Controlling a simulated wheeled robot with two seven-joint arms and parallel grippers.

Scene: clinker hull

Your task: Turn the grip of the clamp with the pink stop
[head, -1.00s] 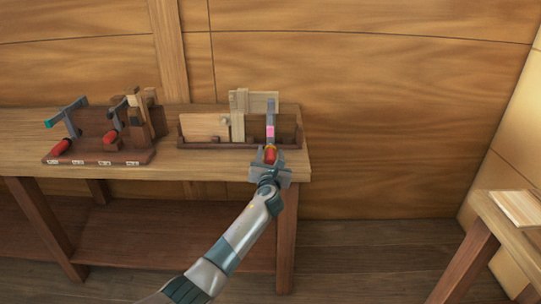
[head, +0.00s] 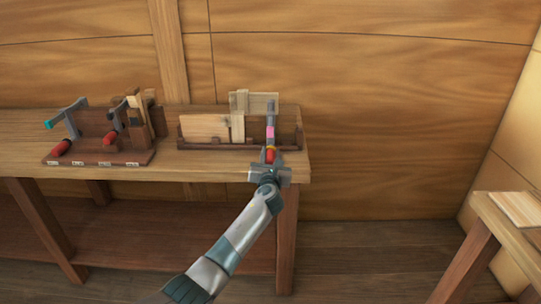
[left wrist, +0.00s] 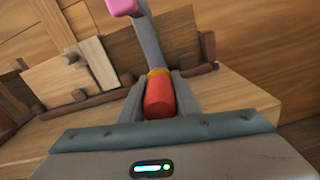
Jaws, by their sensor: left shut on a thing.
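The clamp with the pink stop (head: 270,132) stands at the right end of the bench, its grey bar rising above my left gripper. Its pink stop also shows at the top of the left wrist view (left wrist: 121,7). Its red grip (left wrist: 158,97), with a yellow collar, sits between the fingers of my left gripper (head: 270,163). The left gripper is shut on this grip, with a finger on each side of it. In the head view the gripper hides much of the grip. My right gripper is not in view.
A low wooden rack (head: 188,145) with light boards (head: 205,127) stands behind the clamp. A second rack (head: 85,158) at the left holds a clamp with a teal stop (head: 50,124) and another red-gripped clamp (head: 109,138). Another table (head: 510,225) stands at far right.

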